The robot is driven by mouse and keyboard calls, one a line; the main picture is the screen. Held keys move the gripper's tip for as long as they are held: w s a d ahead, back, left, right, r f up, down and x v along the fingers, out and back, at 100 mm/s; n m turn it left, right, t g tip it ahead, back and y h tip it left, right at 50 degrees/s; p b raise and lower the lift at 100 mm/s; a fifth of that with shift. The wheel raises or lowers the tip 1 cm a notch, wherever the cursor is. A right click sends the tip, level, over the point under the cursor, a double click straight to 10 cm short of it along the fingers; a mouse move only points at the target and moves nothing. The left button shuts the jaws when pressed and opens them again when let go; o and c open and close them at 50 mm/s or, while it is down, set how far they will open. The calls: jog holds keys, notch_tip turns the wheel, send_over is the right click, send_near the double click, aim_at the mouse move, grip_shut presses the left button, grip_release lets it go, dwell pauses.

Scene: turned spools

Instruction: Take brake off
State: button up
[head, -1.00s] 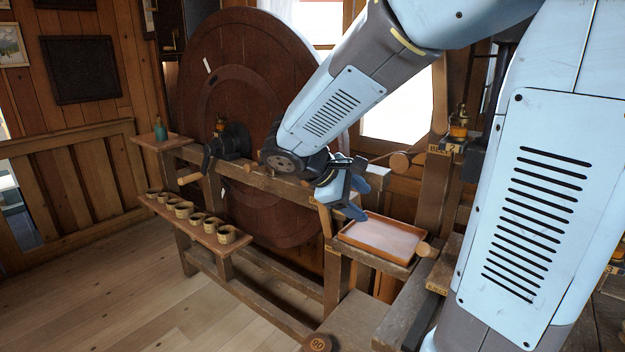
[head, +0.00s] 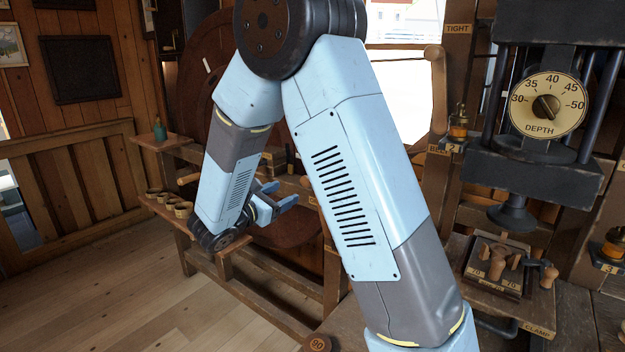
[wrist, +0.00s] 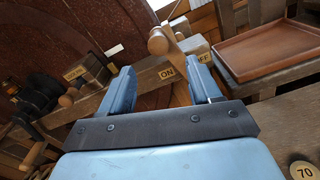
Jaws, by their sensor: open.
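In the wrist view a lever with a round wooden knob (wrist: 158,42) stands by a wooden beam. An ON plate (wrist: 167,73) is on the beam just below the knob, and an OFF plate (wrist: 203,57) is to its right. My gripper (wrist: 160,69) is open and empty. In the picture its fingers lie either side of the ON plate, with the knob beyond the gap; no contact shows. In the head view my gripper (head: 280,195) is in front of the large wheel, and my arm hides the lever.
The large dark wheel (wrist: 60,35) is behind the beam. A wooden tray (wrist: 268,52) lies right of the lever, and a dark crank fitting (wrist: 38,95) is at left. In the head view a press with a depth dial (head: 547,105) stands at right. Floor at lower left (head: 110,280) is clear.

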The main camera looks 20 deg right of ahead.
jog(key=x, duration=1.3)
jog(key=shift+w+d, duration=0.1)
jog(key=shift+w, duration=0.35)
